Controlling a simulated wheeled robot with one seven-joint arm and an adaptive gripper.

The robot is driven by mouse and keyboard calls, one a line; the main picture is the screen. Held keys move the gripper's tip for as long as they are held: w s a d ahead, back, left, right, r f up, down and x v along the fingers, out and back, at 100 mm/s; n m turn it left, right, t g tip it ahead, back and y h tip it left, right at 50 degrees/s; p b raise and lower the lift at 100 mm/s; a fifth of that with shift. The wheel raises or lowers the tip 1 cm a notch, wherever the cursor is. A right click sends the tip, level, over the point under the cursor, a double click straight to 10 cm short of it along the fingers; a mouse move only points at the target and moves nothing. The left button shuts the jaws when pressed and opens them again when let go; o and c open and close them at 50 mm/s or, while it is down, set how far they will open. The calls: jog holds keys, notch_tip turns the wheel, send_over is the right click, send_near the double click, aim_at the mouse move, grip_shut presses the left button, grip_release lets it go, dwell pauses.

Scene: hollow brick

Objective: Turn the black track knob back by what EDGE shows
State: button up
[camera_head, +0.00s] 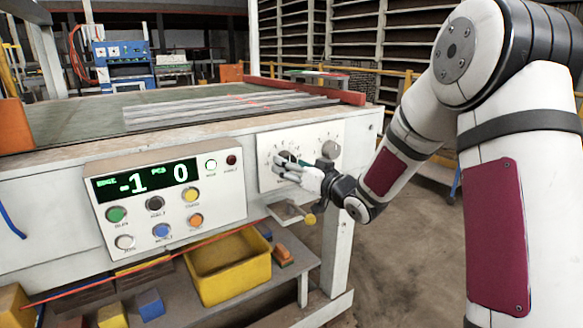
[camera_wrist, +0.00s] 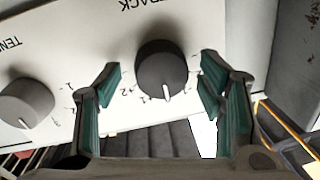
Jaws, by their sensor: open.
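The display (camera_head: 145,180) on the control box reads EDGE -1 and PCS 0. The black track knob (camera_wrist: 163,68) sits on a white panel under upside-down lettering ending in "RACK". Its white pointer line points down in the wrist view, near the printed scale numbers. In the head view the black knob (camera_head: 287,156) shows just behind my fingers. My gripper (camera_wrist: 161,72) is open, with one green-padded finger on each side of the knob and a visible gap on both sides. In the head view my gripper (camera_head: 284,167) is in front of the panel.
A grey knob (camera_wrist: 25,103) marked "TEN" is beside the black one, outside my fingers; it also shows in the head view (camera_head: 330,148). Several coloured buttons are on the control box (camera_head: 240,205). A yellow bin (camera_head: 230,268) is on the shelf below.

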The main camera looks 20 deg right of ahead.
jog(key=shift+w+a, duration=0.15)
jog(key=shift+w, duration=0.05)
jog(key=c, duration=1.2)
jog(key=shift+m+p, duration=1.95)
jog(key=shift+m, duration=0.95)
